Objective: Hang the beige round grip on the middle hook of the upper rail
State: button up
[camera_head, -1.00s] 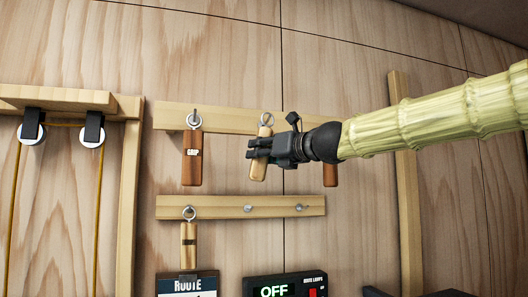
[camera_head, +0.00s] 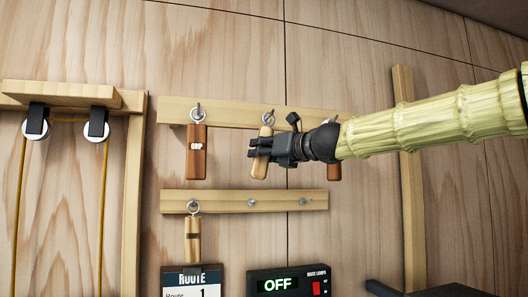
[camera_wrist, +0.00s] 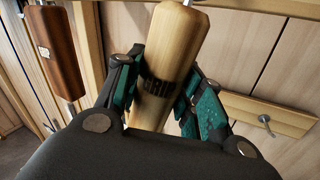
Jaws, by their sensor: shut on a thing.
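The beige round grip (camera_head: 262,153) is at the middle of the upper rail (camera_head: 230,115). My gripper (camera_head: 262,153) is shut on it from the right; the grip also fills the middle of the wrist view (camera_wrist: 165,70) between the fingers (camera_wrist: 160,95). The grip leans slightly, its top to the right. Its ring (camera_head: 268,118) is at the middle hook of the upper rail. I cannot tell whether the ring is around the hook or only in front of it.
A brown grip (camera_head: 196,150) hangs on the left upper hook; another brown one (camera_head: 334,171) is mostly behind my gripper. The lower rail (camera_head: 230,201) holds a light grip (camera_head: 192,240) at left; its other two hooks are bare. A lamp box (camera_head: 290,285) reading OFF sits below.

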dwell(0.3)
jog(key=o, duration=1.2)
jog(key=v, duration=1.2)
